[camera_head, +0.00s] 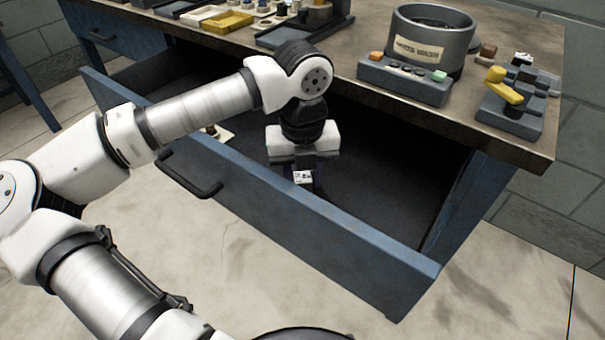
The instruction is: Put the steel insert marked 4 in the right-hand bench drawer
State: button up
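The right-hand bench drawer (300,222) is pulled wide open, its blue front and bar handle facing the near left. My gripper (303,180) points down inside the drawer, over its dark floor. A small pale block with dark marks, seemingly the steel insert (303,176), shows between the fingertips, and the gripper looks shut on it. The marking is too small to read. I cannot tell whether the insert touches the drawer floor.
A small cream item (222,133) lies in the drawer, partly hidden by my arm. The benchtop (365,40) above holds a round grey pot (432,45), a control box (403,80), a clamp-like fixture (510,105) and trays (228,22). The drawer's right side is clear.

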jog(key=shift+o, duration=1.4)
jog(key=shift+r, duration=0.1)
